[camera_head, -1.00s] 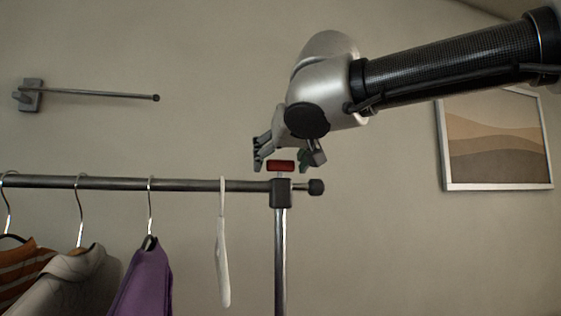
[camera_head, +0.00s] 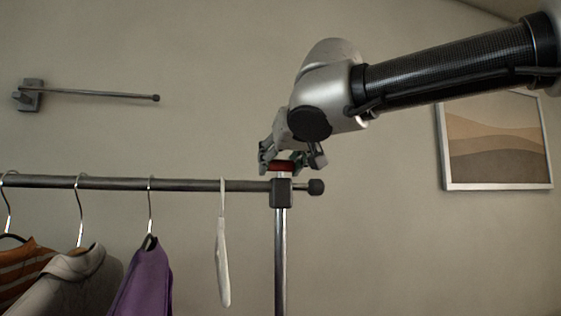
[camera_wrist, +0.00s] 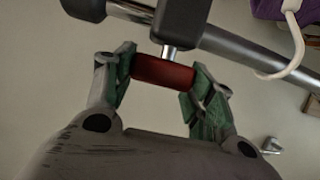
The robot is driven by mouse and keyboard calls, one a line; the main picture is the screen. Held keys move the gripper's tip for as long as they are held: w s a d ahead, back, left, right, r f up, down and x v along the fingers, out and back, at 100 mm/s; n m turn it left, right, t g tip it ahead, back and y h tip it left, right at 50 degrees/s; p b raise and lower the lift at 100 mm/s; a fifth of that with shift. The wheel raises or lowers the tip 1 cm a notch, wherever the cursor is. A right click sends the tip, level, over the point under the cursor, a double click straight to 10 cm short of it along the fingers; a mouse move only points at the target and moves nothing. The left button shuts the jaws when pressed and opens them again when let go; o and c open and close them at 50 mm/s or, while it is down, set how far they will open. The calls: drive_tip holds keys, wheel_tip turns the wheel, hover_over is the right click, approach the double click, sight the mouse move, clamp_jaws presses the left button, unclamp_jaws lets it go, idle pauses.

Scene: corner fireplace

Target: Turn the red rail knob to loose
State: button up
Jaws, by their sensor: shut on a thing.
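The red rail knob (camera_head: 282,167) sits on a short stem on top of the dark clamp (camera_head: 282,193), where the rail (camera_head: 110,183) meets the upright post (camera_head: 281,260). My gripper (camera_head: 290,163) reaches down over the knob from above. In the wrist view my gripper (camera_wrist: 163,80) has its green-padded fingers at both ends of the red knob (camera_wrist: 163,72), shut on it. The knob's silver stem (camera_wrist: 169,51) runs into the dark clamp. The fingers hide part of the knob in the head view.
A purple garment (camera_head: 149,283), a grey one (camera_head: 82,281) and an orange striped one (camera_head: 25,268) hang from the rail. A white strip (camera_head: 223,262) hangs beside the post. A wall bar (camera_head: 100,94) and a framed picture (camera_head: 497,145) are on the wall behind.

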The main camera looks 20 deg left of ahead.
drive_tip(key=n+g+y, duration=0.3)
drive_tip(key=n+y, duration=0.1)
drive_tip(key=shift+w+r+n+g, duration=0.1)
drive_tip(key=shift+n+g, duration=0.2)
drive_tip(key=shift+g, duration=0.1)
drive_tip(key=n+g+y, duration=0.1)
drive_tip(key=n+g, duration=0.2)
drive_tip(key=g, duration=0.1)
drive_tip(key=shift+w+n+y, duration=0.15)
drive_tip(key=shift+n+y, duration=0.25)
drive_tip(key=n+g, duration=0.4)
drive_tip(key=g, duration=0.1)
drive_tip(key=shift+n+g, duration=0.3)
drive_tip(key=n+g, duration=0.2)
drive_tip(key=n+g+h, duration=0.1)
drive_tip(key=n+g, duration=0.1)
drive_tip(key=shift+f+h, duration=0.2)
drive_tip(key=shift+h, duration=0.1)
drive_tip(key=shift+s+n+g, duration=0.2)
drive_tip(key=shift+n+g, duration=0.1)
drive_tip(key=shift+g, duration=0.2)
drive_tip(key=o, duration=1)
